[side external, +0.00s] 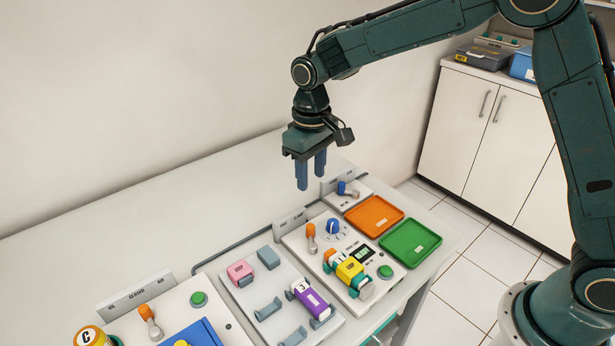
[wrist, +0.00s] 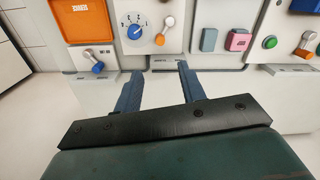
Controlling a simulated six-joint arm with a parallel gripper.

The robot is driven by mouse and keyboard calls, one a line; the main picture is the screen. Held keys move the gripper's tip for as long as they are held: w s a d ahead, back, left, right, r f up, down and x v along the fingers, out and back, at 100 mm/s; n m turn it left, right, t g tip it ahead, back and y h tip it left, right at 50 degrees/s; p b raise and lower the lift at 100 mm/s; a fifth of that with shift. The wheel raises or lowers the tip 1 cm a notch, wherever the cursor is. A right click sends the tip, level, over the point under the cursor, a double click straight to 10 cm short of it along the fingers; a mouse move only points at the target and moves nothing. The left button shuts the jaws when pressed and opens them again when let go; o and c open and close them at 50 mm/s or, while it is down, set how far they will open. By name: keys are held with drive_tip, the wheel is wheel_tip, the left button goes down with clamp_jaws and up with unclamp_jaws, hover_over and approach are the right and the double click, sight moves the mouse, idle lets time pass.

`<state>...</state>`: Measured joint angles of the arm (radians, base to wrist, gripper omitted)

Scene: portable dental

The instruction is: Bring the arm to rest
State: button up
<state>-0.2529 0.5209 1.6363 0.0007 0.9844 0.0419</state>
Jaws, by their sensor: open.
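My gripper (side external: 312,172) hangs above the back part of the white table (side external: 150,225), fingers pointing down. Its two blue fingers stand apart with nothing between them. In the wrist view, my gripper (wrist: 158,82) also shows open and empty, with bare white table below it. The fingertips are apart from the panels and devices in the side view.
Below and in front stand a panel with a blue knob (side external: 333,227), an orange tray (side external: 374,215), a green tray (side external: 410,243), a blue-handled lever (side external: 343,188) and a rack with a purple item (side external: 311,300). A wall rises behind the table.

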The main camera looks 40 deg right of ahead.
drive_tip(key=shift+r, duration=0.1)
drive_tip(key=s+d+r+m+t, duration=0.1)
drive_tip(key=s+d+r, duration=0.3)
drive_tip(key=s+r, duration=0.25)
drive_tip(key=s+d+r+t, duration=0.2)
drive_tip(key=s+d+r, duration=0.2)
drive_tip(key=s+r, duration=0.25)
drive_tip(key=s+d+m+t, duration=0.1)
drive_tip(key=s+d, duration=0.3)
drive_tip(key=s, duration=1.2)
drive_tip(key=shift+t, duration=0.8)
